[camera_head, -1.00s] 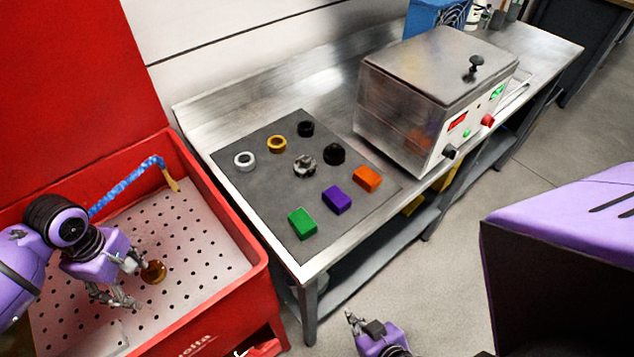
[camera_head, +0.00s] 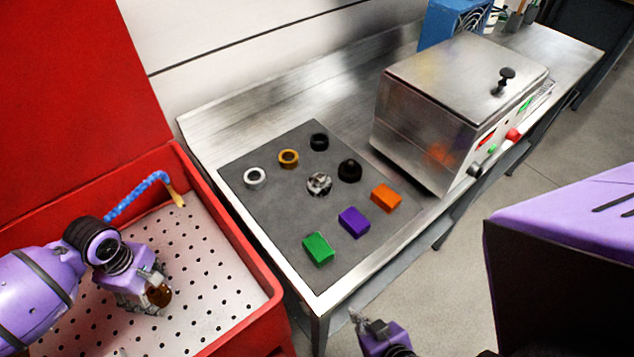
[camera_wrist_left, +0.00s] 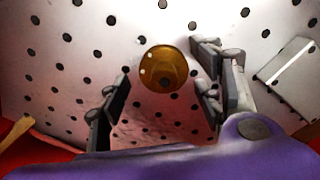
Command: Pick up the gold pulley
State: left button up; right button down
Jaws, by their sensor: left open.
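The gold pulley (camera_head: 159,294), a round amber-brown shiny piece, is in the red basin, over its perforated pale floor. My left gripper (camera_head: 148,296) is low in the basin, right beside the pulley and partly overlapping it in the head view. In the left wrist view the pulley (camera_wrist_left: 163,69) appears between the tips of the spread fingers of the left gripper (camera_wrist_left: 160,88), with gaps on both sides. No grip on it shows. My right gripper (camera_head: 362,320) shows at the bottom edge of the head view, away from the basin; its finger opening is unclear.
The red basin (camera_head: 262,328) has raised walls and a blue hose (camera_head: 138,192). The steel bench (camera_head: 222,112) holds a dark mat (camera_head: 285,205) with a gold ring (camera_head: 288,158), other round parts and coloured blocks. A lidded steel box (camera_head: 425,120) stands right of it.

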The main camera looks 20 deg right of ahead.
pick_arm(q)
jog(key=shift+f, duration=0.25)
jog(key=shift+s, duration=0.1)
jog(key=shift+c, duration=0.8)
jog(key=c, duration=1.4)
jog(key=shift+r, duration=0.1)
grip_shut()
pick_arm(e)
jog(key=shift+s+d+f, duration=0.1)
jog(key=shift+s+f, duration=0.05)
jog(key=shift+s, duration=0.45)
jog(key=shift+s+d+f, duration=0.1)
jog(key=shift+s+f, duration=0.05)
jog(key=shift+s, duration=0.4)
pick_arm(q)
jog(key=shift+r, duration=0.1)
